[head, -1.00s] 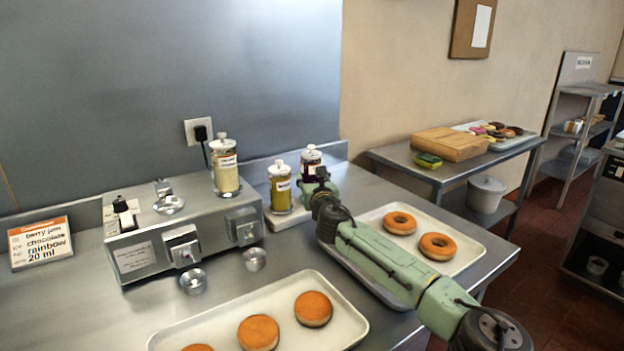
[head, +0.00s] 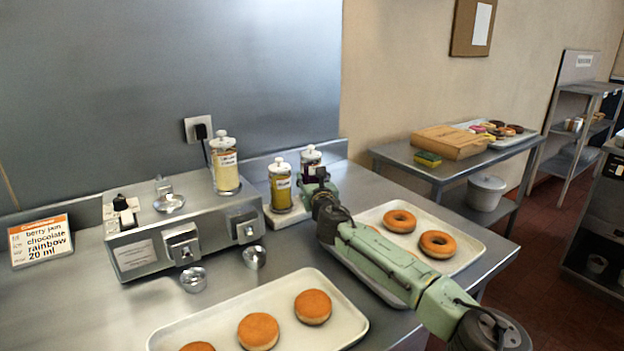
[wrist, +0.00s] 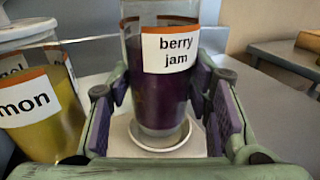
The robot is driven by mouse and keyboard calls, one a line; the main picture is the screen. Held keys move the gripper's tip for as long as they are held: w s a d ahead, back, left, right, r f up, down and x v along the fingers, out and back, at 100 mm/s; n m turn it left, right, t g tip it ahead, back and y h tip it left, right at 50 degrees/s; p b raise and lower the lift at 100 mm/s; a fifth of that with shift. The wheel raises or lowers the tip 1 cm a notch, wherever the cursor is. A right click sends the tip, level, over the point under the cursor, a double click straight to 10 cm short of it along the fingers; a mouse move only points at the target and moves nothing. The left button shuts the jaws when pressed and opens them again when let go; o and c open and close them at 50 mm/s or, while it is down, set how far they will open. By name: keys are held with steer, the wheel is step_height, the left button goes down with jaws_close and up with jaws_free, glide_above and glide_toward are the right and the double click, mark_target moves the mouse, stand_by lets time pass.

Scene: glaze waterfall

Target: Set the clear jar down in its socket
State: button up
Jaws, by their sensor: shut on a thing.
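The clear jar labelled "berry jam" (wrist: 158,95), with dark purple filling, stands upright between the purple-padded fingers of my gripper (wrist: 162,88), which is shut on it. In the head view the jar (head: 311,158) has a white lid and is partly hidden behind my gripper (head: 319,184). Under it, in the wrist view, a round white socket (wrist: 184,147) rings its base. The base looks centred over the ring; I cannot tell whether it touches the bottom.
A yellow lemon jar (head: 280,192) stands close to the left on the same white stand (head: 290,219). A steel dispenser (head: 140,256) with a pale-filled jar (head: 225,172) is further left. Trays of doughnuts (head: 345,330) lie in front and right.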

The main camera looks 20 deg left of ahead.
steer(key=shift+f+b, duration=0.35)
steer(key=shift+f, duration=0.3)
stand_by(0.7)
steer(key=o, duration=1.4)
steer(key=shift+o, duration=1.1)
steer(key=shift+f, duration=0.1)
steer(key=shift+s+d, duration=0.1)
